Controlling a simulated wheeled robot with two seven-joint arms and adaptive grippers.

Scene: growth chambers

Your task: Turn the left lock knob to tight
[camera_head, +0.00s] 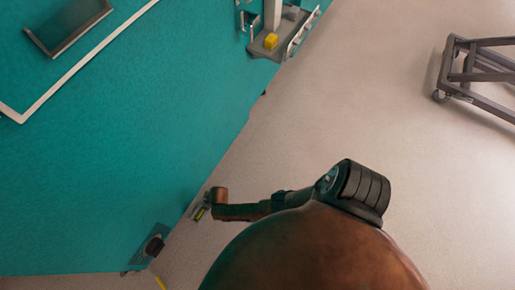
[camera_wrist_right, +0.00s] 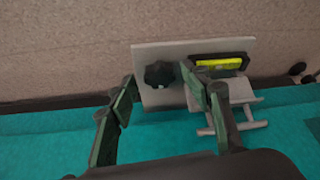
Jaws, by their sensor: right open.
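In the right wrist view, a dark round lock knob (camera_wrist_right: 160,74) sits on a light grey plate (camera_wrist_right: 148,98). My right gripper (camera_wrist_right: 158,82) is open, with one finger on each side of the knob in the picture. The right finger overlaps the plate beside the knob; I cannot tell whether either finger touches it. In the head view, part of my right gripper (camera_head: 220,203) shows beside a small grey fitting with a yellow-green strip (camera_head: 200,212). Another dark knob-like part (camera_head: 153,246) sits at the lower left. No tightness marking is readable. My left gripper is out of view.
A yellow level (camera_wrist_right: 218,63) in a black frame and grey bars (camera_wrist_right: 238,127) are close to the right finger. The large teal panel (camera_head: 130,130) fills the left. A bracket with a yellow block (camera_head: 271,41) is at the top. A wheeled frame (camera_head: 480,72) stands right, with clear floor between.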

